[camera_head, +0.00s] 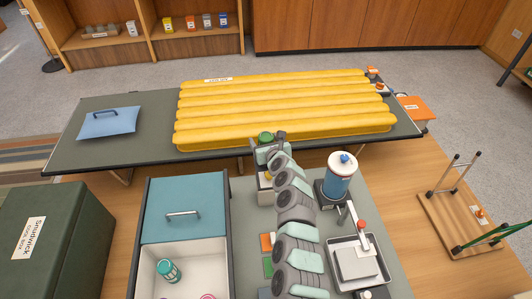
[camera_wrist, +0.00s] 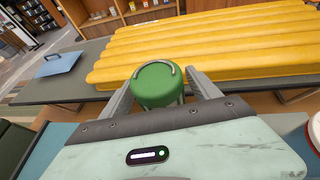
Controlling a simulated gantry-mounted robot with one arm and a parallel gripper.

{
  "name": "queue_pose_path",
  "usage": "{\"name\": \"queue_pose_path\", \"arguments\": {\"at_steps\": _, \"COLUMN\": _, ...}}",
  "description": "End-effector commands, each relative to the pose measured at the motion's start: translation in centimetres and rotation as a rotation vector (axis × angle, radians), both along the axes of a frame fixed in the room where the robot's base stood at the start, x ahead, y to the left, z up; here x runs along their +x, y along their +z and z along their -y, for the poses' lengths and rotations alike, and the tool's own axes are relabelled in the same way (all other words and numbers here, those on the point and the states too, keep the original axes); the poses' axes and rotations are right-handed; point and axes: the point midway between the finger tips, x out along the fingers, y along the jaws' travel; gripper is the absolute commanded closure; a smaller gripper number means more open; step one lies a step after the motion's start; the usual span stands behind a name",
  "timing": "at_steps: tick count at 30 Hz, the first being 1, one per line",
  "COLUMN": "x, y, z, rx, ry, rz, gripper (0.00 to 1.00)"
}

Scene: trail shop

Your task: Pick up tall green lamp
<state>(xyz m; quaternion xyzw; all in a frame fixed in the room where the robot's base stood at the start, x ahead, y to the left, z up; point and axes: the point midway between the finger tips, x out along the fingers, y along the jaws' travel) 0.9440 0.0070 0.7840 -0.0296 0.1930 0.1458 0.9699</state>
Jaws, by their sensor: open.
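The tall green lamp (camera_wrist: 157,88) has a round green cap with a thin wire handle over it. In the wrist view it stands upright between the two fingers of my gripper (camera_wrist: 160,80), which is open. A gap shows between the fingers and the cap; I cannot tell whether either finger touches lower down. In the head view the green cap (camera_head: 265,136) shows at the end of my arm, and my gripper (camera_head: 269,147) hides most of the lamp below it.
A yellow air mat (camera_head: 285,108) lies on the dark table behind. A blue lantern or jar (camera_head: 340,176) and a white scale (camera_head: 356,262) stand right of my arm. A cooler box with a blue lid (camera_head: 184,205) is at left.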

Motion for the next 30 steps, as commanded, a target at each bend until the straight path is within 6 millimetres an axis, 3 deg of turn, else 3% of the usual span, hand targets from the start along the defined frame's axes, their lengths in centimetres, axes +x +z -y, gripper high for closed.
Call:
{"name": "queue_pose_path", "arguments": {"at_steps": 14, "x": 0.89, "y": -0.36, "z": -0.20, "rx": 0.001, "ry": -0.003, "rz": 0.000, "gripper": 0.29}}
{"name": "queue_pose_path", "arguments": {"at_steps": 30, "x": 0.90, "y": -0.34, "z": -0.21, "rx": 0.000, "ry": -0.002, "rz": 0.000, "gripper": 0.72}}
